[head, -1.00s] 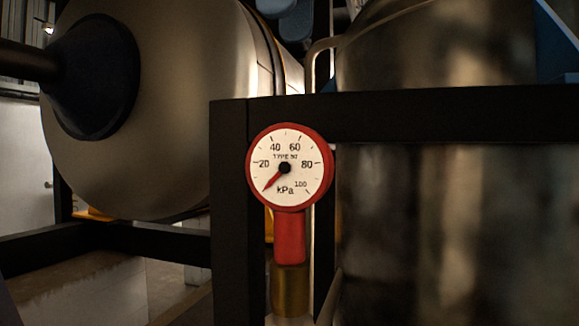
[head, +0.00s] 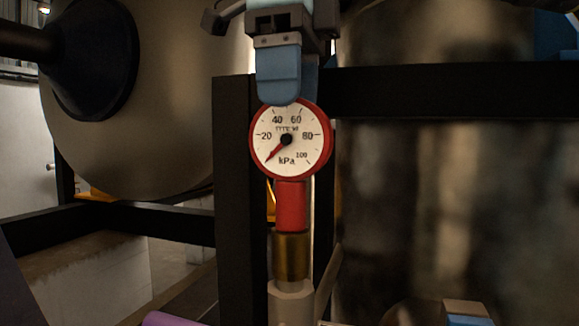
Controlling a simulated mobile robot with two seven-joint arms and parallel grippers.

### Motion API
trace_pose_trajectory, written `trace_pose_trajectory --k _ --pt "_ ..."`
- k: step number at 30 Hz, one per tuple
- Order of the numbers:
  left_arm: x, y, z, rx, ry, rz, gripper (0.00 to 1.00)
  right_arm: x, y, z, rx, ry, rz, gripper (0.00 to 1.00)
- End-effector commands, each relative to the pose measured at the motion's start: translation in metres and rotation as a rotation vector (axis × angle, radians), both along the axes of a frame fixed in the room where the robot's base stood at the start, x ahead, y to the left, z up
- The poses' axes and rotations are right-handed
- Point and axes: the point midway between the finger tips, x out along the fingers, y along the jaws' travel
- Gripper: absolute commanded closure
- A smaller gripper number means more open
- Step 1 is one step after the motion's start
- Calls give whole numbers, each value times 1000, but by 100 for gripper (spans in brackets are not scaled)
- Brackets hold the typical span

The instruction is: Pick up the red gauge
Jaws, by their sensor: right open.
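The red gauge (head: 320,140) has a round red rim, a white dial marked in kPa and a red stem. It stands upright on a brass fitting (head: 291,257) above a pale pipe (head: 291,303). My right gripper (head: 291,92) comes down from above with blue fingertips and is open. Its nearer finger is in front of the dial's top edge and hides a bit of it. The other finger is partly hidden behind the nearer one, at the back of the gauge's top. I cannot tell whether either finger touches the gauge. My left gripper is not in view.
A dark metal frame (head: 450,92) has a post left of the gauge and a beam to its right. A large metal tank (head: 400,200) stands behind at right, and a rounded metal vessel (head: 170,110) at left. A purple object (head: 170,319) shows at the bottom edge.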

Motion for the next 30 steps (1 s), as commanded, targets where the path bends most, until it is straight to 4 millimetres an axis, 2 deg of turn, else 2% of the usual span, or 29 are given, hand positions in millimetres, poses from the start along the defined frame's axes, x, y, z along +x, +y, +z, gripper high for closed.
trace_pose_trajectory --k 5,12,14,18,20,30 --pt "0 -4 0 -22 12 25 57 0 0 -18 0 1 0 45" --pt "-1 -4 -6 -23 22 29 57 0 0 -20 2 0 -1 45" --pt "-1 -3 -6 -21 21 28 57 0 0 -20 2 0 -1 56" --pt "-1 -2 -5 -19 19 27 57 0 0 -20 2 0 -1 88" --pt "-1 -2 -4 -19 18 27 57 0 0 -20 2 0 -1 100" --pt "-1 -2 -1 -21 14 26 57 0 0 -19 2 -1 -1 100"
